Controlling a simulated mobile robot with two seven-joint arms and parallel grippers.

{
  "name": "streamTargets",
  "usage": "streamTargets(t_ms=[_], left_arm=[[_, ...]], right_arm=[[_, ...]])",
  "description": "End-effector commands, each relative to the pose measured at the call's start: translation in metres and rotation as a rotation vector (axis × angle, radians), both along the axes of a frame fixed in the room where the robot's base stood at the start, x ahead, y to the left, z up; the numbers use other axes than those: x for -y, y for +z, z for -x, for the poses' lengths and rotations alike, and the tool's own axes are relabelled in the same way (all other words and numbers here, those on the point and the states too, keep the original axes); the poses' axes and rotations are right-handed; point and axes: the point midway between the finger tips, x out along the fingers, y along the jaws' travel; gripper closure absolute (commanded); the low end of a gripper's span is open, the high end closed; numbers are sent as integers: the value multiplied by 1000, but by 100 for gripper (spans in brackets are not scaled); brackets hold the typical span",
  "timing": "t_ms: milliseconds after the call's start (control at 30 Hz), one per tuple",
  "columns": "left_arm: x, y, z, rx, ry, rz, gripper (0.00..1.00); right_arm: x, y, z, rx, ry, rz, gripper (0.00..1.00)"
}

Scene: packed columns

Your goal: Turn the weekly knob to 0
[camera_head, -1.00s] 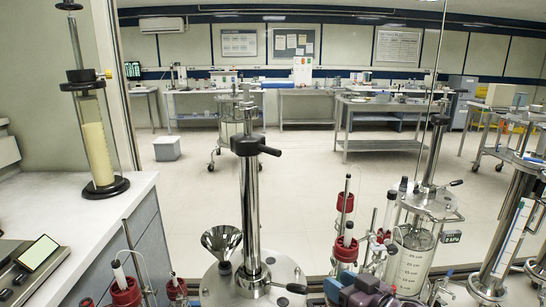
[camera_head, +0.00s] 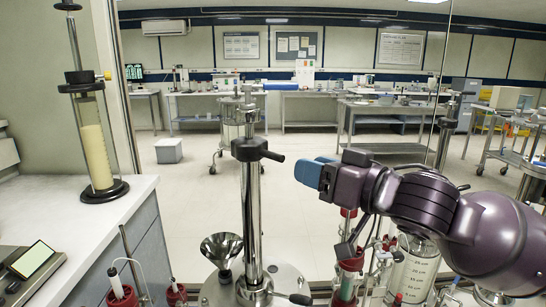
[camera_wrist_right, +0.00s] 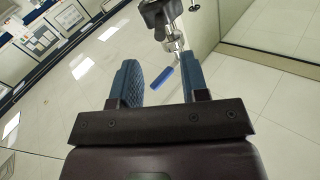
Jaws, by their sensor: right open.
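I cannot make out any knob labelled weekly, nor a 0 mark. A tall steel column (camera_head: 253,215) stands upright at the middle of the head view. Its black head with a side handle (camera_head: 250,149) also shows at the top of the right wrist view (camera_wrist_right: 160,14). My right gripper (camera_head: 313,173) is to the right of this head and apart from it, blue fingers pointing left. In the right wrist view its fingers (camera_wrist_right: 160,82) are open, with nothing held between them. My left gripper is not in view.
A glass column of yellowish packing (camera_head: 97,155) stands on the white counter (camera_head: 60,215) at the left. A metal funnel (camera_head: 221,247), red-capped parts (camera_head: 122,295) and a graduated clear vessel (camera_head: 412,275) crowd the front. Open floor (camera_head: 200,200) lies behind.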

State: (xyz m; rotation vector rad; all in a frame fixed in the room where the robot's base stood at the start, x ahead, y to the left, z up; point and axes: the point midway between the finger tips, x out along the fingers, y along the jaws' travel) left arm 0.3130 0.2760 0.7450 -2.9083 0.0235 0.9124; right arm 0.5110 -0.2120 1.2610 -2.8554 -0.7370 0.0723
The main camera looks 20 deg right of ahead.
Motion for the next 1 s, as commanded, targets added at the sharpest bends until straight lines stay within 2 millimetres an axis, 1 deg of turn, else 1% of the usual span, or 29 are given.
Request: streamTargets(t_ms=[267, 600, 800, 1000], left_arm=[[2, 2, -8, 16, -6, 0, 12], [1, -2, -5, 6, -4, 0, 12], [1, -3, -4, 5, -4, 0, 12], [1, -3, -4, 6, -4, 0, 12]], right_arm=[[-18, 0, -31, 1, 1, -1, 59], [-39, -1, -70, 0, 1, 0, 59], [-45, -1, -81, 0, 0, 1, 59], [-47, -1, -83, 0, 1, 2, 59]])
